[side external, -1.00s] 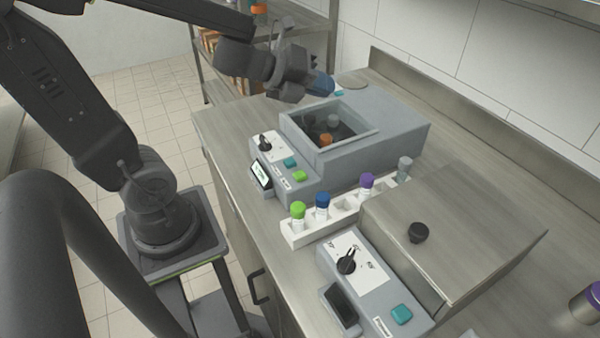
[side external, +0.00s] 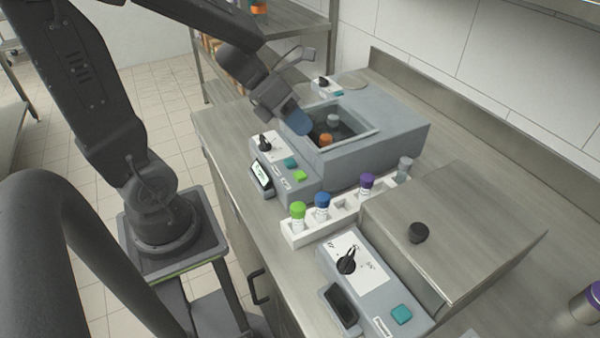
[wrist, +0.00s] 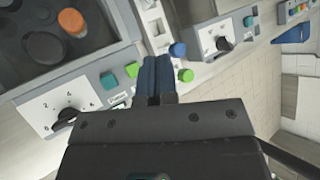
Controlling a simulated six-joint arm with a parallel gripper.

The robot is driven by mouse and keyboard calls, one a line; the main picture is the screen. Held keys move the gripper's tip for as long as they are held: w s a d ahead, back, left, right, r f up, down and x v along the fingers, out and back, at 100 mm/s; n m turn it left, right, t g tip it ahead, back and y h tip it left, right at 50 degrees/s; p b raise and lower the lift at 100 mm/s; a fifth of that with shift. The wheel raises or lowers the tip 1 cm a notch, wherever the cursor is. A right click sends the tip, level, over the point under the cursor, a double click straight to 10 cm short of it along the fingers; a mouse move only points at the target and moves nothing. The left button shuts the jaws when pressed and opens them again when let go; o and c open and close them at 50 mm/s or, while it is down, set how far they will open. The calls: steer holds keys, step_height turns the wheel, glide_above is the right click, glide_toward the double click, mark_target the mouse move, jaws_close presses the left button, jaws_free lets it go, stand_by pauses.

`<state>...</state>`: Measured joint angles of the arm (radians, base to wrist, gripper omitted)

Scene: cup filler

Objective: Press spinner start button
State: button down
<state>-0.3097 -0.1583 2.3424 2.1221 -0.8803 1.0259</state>
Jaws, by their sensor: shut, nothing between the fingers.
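The spinner (side external: 400,130) is a grey machine with an open well holding an orange-capped and a grey-capped tube. Its front panel carries a black knob (side external: 264,142), a small display (side external: 261,175), a teal button (side external: 290,162) and a green button (side external: 299,175). In the wrist view the teal button (wrist: 109,81) and green button (wrist: 132,69) lie just left of my fingertips. My gripper (side external: 301,123) is above the panel side of the well, blue fingers pointing down, apart from both buttons. In the wrist view my gripper (wrist: 157,62) has its fingers together, with nothing held.
A white tube rack (side external: 300,235) with green-, blue- and purple-capped tubes stands in front of the spinner. A second machine (side external: 370,285) with a knob and teal button is nearer the camera. A black knob (side external: 323,83) sits on a panel behind my gripper.

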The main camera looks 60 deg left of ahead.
mark_target(300, 172)
steer(key=shift+f, duration=4.25)
steer(key=shift+f, duration=0.1)
steer(key=shift+f, duration=0.3)
steer(key=shift+f, duration=0.5)
steer(key=shift+r, duration=0.95)
steer(key=shift+r, duration=2.5)
